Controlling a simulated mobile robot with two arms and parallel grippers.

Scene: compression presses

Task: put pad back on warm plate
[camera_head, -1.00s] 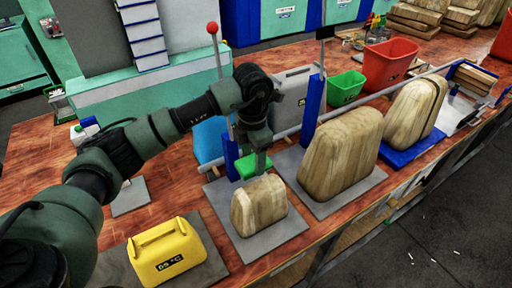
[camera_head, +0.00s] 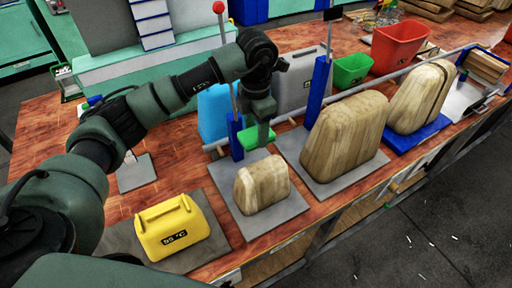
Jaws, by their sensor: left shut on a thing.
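My left gripper (camera_head: 262,133) points down and is shut on a flat bright green pad (camera_head: 254,139), behind the small wooden block and beside a blue post. The fingers partly cover the pad. A yellow block with a handle and a "55 °C" label (camera_head: 176,227) sits on a grey plate (camera_head: 122,243) at the front left; I cannot tell whether this is the warm plate. The small wooden block (camera_head: 263,186) sits on another grey plate (camera_head: 290,207). My right gripper is not in view.
A larger wooden block (camera_head: 345,138) stands to the right, with another (camera_head: 420,97) on a blue plate behind it. A green bin (camera_head: 351,70) and red bin (camera_head: 400,46) stand at the back.

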